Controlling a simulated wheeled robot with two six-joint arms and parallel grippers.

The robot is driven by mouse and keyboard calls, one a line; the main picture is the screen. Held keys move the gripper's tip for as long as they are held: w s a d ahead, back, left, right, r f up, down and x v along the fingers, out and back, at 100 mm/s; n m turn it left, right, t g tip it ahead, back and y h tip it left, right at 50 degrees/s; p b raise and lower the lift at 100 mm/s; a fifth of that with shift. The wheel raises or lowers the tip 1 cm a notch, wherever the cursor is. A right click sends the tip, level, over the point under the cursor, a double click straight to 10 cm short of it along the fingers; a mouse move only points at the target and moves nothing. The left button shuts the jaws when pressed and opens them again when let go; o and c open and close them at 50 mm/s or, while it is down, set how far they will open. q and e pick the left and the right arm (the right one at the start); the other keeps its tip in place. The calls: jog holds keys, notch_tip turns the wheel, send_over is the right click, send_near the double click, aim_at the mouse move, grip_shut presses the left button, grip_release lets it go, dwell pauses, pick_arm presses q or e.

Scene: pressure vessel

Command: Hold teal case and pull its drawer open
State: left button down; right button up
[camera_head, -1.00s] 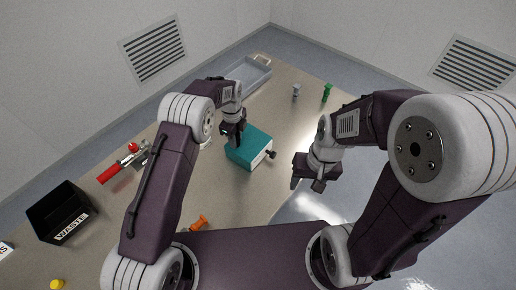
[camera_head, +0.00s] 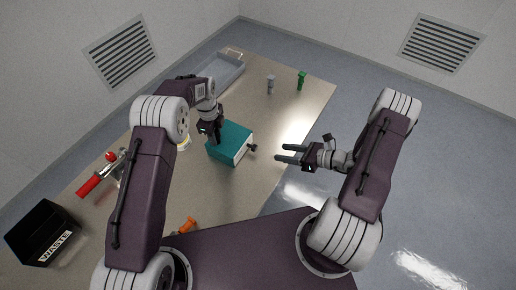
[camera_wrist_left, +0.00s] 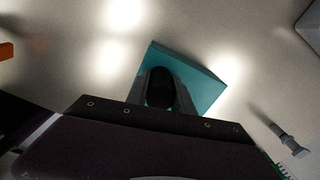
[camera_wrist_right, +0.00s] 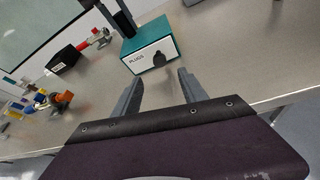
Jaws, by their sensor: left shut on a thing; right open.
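The teal case (camera_head: 232,141) sits on the table near its right edge. Its white drawer front (camera_wrist_right: 149,59), marked "PLUGS", bears a dark knob (camera_wrist_right: 159,60) and looks closed. My left gripper (camera_head: 217,137) is shut on the case from above, at its left side in the head view; the left wrist view shows the case (camera_wrist_left: 205,85) at its fingers. My right gripper (camera_head: 277,153) is open and empty, to the right of the knob and apart from it. In the right wrist view, the knob lies beyond and between the open fingers (camera_wrist_right: 160,82).
A black waste bin (camera_head: 42,232) and a red-handled tool (camera_head: 89,185) are on the left of the table. An orange item (camera_head: 187,225) lies near the front edge. A grey tray (camera_head: 222,70) and green (camera_head: 301,79) and grey (camera_head: 270,83) pieces stand at the back.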

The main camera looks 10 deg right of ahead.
aim_at(256, 148)
jog(key=x, duration=1.2)
jog(key=shift+a, duration=0.1)
grip_shut()
dwell(1.0)
